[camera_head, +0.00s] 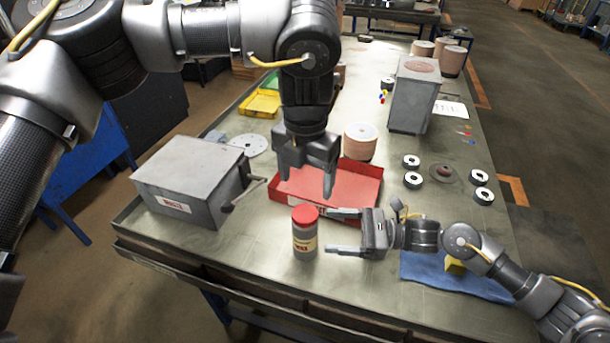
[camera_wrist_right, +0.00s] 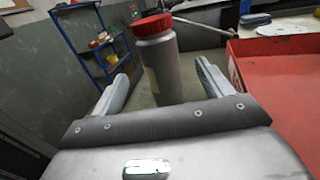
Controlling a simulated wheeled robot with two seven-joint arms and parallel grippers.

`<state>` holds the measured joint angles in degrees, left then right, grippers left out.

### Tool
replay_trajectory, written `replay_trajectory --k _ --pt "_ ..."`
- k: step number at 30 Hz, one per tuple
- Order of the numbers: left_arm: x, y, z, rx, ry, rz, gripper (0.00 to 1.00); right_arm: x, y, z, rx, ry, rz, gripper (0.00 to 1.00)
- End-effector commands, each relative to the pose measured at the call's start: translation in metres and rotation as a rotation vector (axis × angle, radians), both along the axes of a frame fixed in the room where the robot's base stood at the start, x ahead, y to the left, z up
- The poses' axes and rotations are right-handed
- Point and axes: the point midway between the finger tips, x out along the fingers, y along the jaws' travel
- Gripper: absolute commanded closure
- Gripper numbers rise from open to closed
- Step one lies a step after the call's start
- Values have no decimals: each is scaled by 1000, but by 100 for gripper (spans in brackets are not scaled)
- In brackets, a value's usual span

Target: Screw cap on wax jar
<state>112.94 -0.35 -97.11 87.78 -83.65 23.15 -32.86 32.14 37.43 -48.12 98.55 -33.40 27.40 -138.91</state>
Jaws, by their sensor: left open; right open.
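The wax jar (camera_head: 305,240) stands upright near the front of the table, a grey jar with a pale label. Its red cap (camera_head: 305,214) sits on top of it; whether it is screwed tight cannot be told. My left gripper (camera_head: 303,186) is open and empty, pointing down above and behind the jar. My right gripper (camera_head: 338,231) is open and lies level to the right of the jar, its fingers pointing at it. In the right wrist view the jar (camera_wrist_right: 158,68) with its red cap (camera_wrist_right: 152,25) stands upright ahead, between the open fingers (camera_wrist_right: 160,85), not gripped.
A red tray (camera_head: 352,196) lies just behind the jar. A grey box with a crank (camera_head: 187,180) stands at the left. A blue cloth (camera_head: 430,274) with a yellow block (camera_head: 455,265) lies at the front right. Disc stacks (camera_head: 360,143) and a grey bin (camera_head: 412,95) are farther back.

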Motion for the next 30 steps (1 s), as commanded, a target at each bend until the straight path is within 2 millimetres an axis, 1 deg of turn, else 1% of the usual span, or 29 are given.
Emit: replay_trajectory --k 1,3,8,12,25,26,28,29,30 --pt "0 0 -8 0 0 0 25 -1 -9 -4 -2 -1 -1 21" --pt "0 0 -11 0 0 0 25 -1 -19 -3 -2 -1 -1 21" --pt "0 0 -15 0 0 0 25 -3 -31 -1 0 0 0 21" --pt "0 0 -15 0 0 0 25 -3 -34 0 0 1 0 21" --pt "0 -1 -16 -7 2 2 25 -2 -35 0 -1 2 -3 21" --pt "0 -3 -17 -20 5 5 25 1 -37 0 -4 4 -9 21" --pt "2 -15 -20 -89 21 23 25 13 -46 -1 -15 20 -38 21" --pt "3 -23 -22 -138 32 36 25 22 -53 -2 -22 31 -59 21" --pt "6 -36 -23 -223 50 61 25 37 -65 -1 -32 52 -96 21"
